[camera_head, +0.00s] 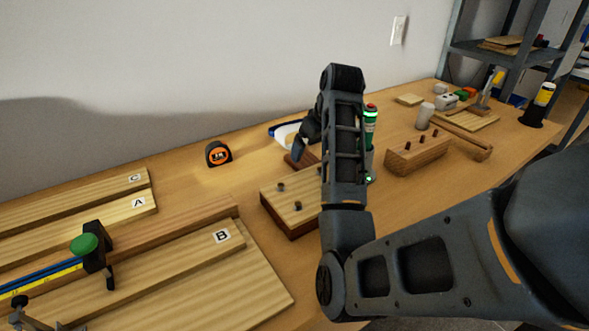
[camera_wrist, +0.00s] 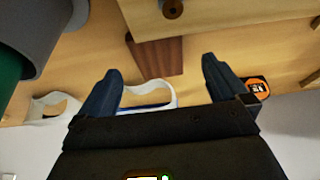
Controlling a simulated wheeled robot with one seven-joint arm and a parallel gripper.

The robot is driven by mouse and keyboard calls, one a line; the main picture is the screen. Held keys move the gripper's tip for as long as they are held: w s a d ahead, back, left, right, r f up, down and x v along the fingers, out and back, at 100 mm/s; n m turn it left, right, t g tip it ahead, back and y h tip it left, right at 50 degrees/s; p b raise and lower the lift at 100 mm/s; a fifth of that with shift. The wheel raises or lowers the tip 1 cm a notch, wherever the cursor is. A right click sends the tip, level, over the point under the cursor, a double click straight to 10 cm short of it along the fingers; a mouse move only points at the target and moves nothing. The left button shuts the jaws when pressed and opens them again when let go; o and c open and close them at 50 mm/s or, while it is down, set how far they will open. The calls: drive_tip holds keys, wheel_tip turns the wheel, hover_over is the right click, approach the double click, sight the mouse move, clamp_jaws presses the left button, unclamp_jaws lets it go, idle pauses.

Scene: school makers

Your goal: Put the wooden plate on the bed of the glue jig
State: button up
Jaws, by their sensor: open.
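My gripper (camera_head: 305,140) is open and empty above the bench, near its wall side. Its two fingers (camera_wrist: 163,88) show apart in the wrist view, with a reddish-brown wooden piece (camera_wrist: 155,55) beyond and between them. That piece is partly hidden behind my arm in the head view (camera_head: 298,160). A thick light-topped block with dark pegs (camera_head: 285,205) stands in front of it. At the left, pale boards B (camera_head: 180,275), A (camera_head: 75,229) and C (camera_head: 80,204) lie by a green-knobbed clamp (camera_head: 84,244). I cannot tell which piece is the plate or the jig bed.
An orange-and-black tape measure (camera_head: 218,153) stands near the wall. A white, blue-edged item (camera_wrist: 150,95) lies beyond my fingers. A green-lit bottle-like item (camera_head: 370,125) stands beside my arm. A pegged wooden block (camera_head: 418,154) and small tools fill the right.

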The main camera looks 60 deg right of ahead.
sight(309, 164)
drive_tip(key=x, duration=0.5)
drive_tip(key=shift+s+d+f, duration=0.1)
drive_tip(key=shift+s+f, duration=0.05)
drive_tip(key=shift+f, duration=0.3)
drive_tip(key=shift+c, duration=0.3)
drive_tip(key=shift+r, duration=0.1)
drive_tip(key=c, duration=1)
